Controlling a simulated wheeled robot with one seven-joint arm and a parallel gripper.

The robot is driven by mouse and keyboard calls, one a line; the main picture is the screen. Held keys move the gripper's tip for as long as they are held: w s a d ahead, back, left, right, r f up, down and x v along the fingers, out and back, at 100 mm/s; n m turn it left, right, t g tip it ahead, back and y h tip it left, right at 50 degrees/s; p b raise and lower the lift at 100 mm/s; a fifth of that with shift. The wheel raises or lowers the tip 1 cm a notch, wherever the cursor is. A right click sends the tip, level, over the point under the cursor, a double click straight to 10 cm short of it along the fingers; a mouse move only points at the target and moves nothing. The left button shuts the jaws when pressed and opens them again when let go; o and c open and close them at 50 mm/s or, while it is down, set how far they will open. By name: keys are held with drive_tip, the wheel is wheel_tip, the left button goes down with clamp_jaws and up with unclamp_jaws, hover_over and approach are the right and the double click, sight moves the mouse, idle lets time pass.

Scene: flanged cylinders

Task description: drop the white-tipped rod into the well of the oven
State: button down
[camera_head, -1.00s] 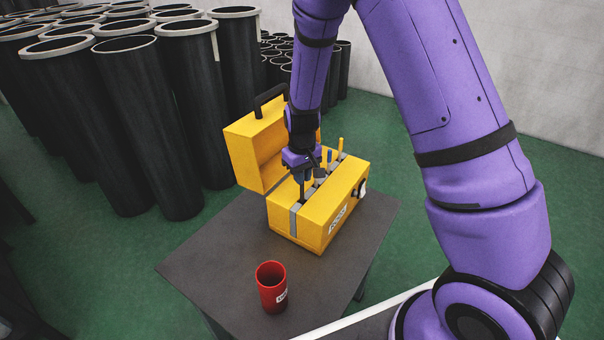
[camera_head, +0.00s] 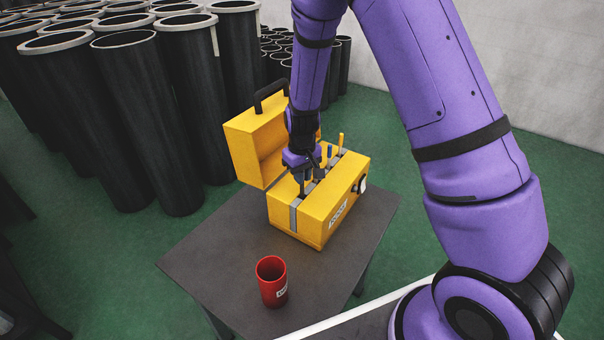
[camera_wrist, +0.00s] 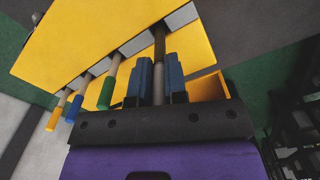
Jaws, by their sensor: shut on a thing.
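The oven (camera_head: 318,212) is a yellow box with its lid (camera_head: 246,150) raised, standing on a dark table. A grey strip along its top holds several upright rods. My gripper (camera_head: 308,182) is down over the strip in the head view. In the wrist view my gripper (camera_wrist: 158,78) has its blue fingers on both sides of the white-tipped rod (camera_wrist: 158,88), shut on it. This rod has a pale end and a dark lower part that reaches the strip. How deep it sits is hidden.
A blue-tipped rod (camera_wrist: 73,110), a yellow-tipped rod (camera_wrist: 51,120) and a green-tipped rod (camera_wrist: 106,94) stand in the same strip beside my gripper. A red cup (camera_head: 272,282) stands on the table (camera_head: 215,262) at front. Black flanged cylinders (camera_head: 120,120) crowd the back left.

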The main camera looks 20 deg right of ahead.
drive_tip(key=c, duration=1.1)
unclamp_jaws()
wheel_tip(320, 180, up, 11)
drive_tip(key=shift+f, duration=0.1)
drive_tip(key=s+d+r+m+t+y, duration=0.1)
drive_tip(key=s+d+r, duration=0.1)
drive_tip(key=s+r, duration=0.55)
drive_tip(key=s+d+r+t, duration=0.15)
drive_tip(key=s+r, duration=0.25)
drive_tip(key=r, duration=0.7)
drive_tip(key=s+d+r+t, duration=0.1)
drive_tip(key=s+r, duration=0.1)
drive_tip(key=s, duration=0.4)
drive_tip(key=s+d+r+m, duration=0.1)
drive_tip(key=s+r, duration=0.1)
drive_tip(key=s, duration=0.4)
drive_tip(key=s+d+r+t+h, duration=0.1)
drive_tip(key=s+r, duration=0.1)
drive_tip(key=s, duration=0.4)
drive_tip(key=shift+d+r+m+t, duration=0.2)
drive_tip(key=shift+r+m+t, duration=0.1)
drive_tip(key=shift+r+t, duration=0.1)
